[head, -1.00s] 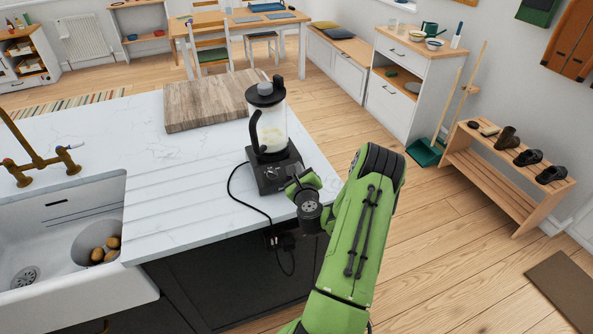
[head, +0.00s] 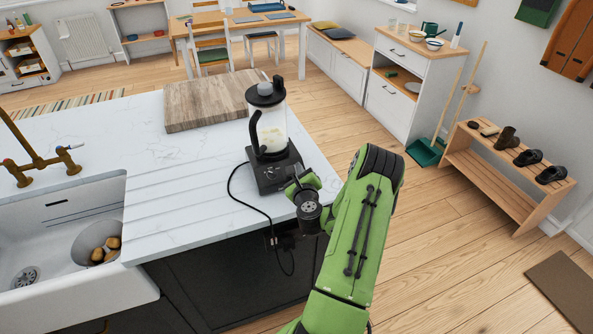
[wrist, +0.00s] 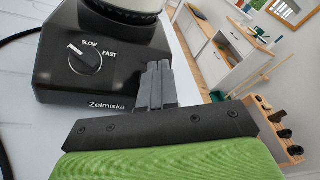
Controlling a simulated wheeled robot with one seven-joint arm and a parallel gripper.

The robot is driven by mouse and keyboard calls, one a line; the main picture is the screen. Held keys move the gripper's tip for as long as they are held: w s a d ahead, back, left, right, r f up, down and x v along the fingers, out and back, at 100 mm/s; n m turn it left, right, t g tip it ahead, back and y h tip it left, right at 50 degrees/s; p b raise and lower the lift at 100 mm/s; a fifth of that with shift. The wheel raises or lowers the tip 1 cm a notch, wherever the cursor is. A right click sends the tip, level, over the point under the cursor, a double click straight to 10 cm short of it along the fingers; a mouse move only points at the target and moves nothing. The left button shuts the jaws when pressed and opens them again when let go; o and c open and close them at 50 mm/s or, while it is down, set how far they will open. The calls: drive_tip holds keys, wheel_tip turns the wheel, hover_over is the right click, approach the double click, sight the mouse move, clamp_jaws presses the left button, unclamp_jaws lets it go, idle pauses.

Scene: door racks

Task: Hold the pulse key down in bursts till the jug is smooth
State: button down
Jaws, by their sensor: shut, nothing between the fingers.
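The blender stands upright on the white worktop. Its clear jug (head: 271,131) has a black lid and handle and holds something pale; its smoothness is too small to tell. The black base (head: 270,177) also shows in the wrist view (wrist: 60,62), with a dial (wrist: 85,58) marked SLOW and FAST. My gripper (head: 291,187) is at the base's right front corner. In the wrist view its fingers (wrist: 157,68) are shut together with nothing between them, right of the FAST mark. No pulse key is visible; the fingers cover that part of the base. I cannot tell whether they touch it.
A black cord (head: 232,190) loops from the base over the worktop's front edge. A wooden board (head: 205,105) lies behind the blender. Open floor lies to the right.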

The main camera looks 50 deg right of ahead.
drive_tip(key=shift+w+d+f, duration=0.1)
drive_tip(key=shift+w+f, duration=0.05)
drive_tip(key=shift+f, duration=0.05)
drive_tip(key=shift+w+d+f, duration=0.1)
drive_tip(key=shift+w+f, duration=0.05)
drive_tip(key=shift+f, duration=0.1)
idle(3.0)
drive_tip(key=shift+r, duration=0.1)
idle(1.9)
drive_tip(key=shift+s+a+r, duration=0.25)
drive_tip(key=shift+s+r, duration=0.15)
drive_tip(key=shift+r, duration=0.1)
drive_tip(key=shift+s+a+r+b, duration=0.15)
drive_tip(key=shift+s+a+r, duration=0.2)
drive_tip(key=shift+r, duration=0.35)
drive_tip(key=shift+s+a+r+b, duration=0.15)
drive_tip(key=shift+s+r, duration=0.35)
drive_tip(key=shift+r, duration=0.15)
drive_tip(key=shift+s+a+r+b, duration=0.15)
drive_tip(key=shift+s+a+r, duration=0.2)
drive_tip(key=shift+r, duration=0.35)
drive_tip(key=shift+d, duration=0.1)
